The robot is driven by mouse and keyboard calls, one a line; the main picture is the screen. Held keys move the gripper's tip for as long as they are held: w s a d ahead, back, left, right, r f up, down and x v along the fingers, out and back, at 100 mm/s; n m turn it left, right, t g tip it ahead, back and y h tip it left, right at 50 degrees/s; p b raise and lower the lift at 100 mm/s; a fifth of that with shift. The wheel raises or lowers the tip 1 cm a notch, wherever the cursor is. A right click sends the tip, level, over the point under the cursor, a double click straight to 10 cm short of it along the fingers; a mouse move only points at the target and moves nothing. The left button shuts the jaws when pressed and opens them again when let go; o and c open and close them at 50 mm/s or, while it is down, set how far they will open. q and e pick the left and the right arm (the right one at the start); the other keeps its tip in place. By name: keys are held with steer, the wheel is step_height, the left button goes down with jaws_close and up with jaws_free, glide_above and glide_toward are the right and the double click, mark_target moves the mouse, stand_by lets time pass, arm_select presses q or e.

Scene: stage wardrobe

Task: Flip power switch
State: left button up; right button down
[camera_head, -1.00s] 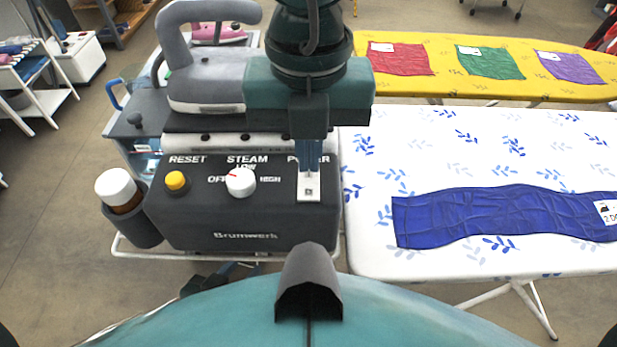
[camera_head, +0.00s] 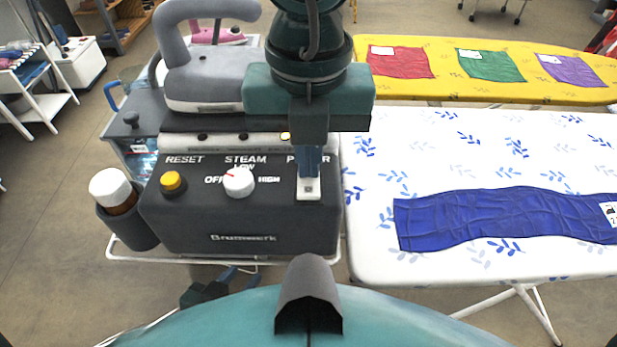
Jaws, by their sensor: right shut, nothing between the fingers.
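The dark grey Brunwerk steam station (camera_head: 240,215) stands left of centre. Its power switch (camera_head: 309,188), on a white plate, is at the right of the front panel. My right gripper (camera_head: 309,170) points down, shut and empty, with its blue fingertips at the upper part of the switch. They hide much of the switch, so I cannot tell its position. A small lamp (camera_head: 285,136) above the panel is lit yellowish. My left gripper (camera_head: 240,277) is low, below the station's front, with two blue fingers that look apart.
A yellow reset button (camera_head: 173,183) and white steam knob (camera_head: 239,183) sit left of the switch. A grey iron (camera_head: 205,80) rests on top. A capped bottle (camera_head: 112,188) is at the left side. An ironing board (camera_head: 370,255) with blue cloth (camera_head: 490,217) stands right.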

step_height(320, 180, up, 7)
steer(key=p, duration=0.3)
stand_by(0.5)
stand_by(0.4)
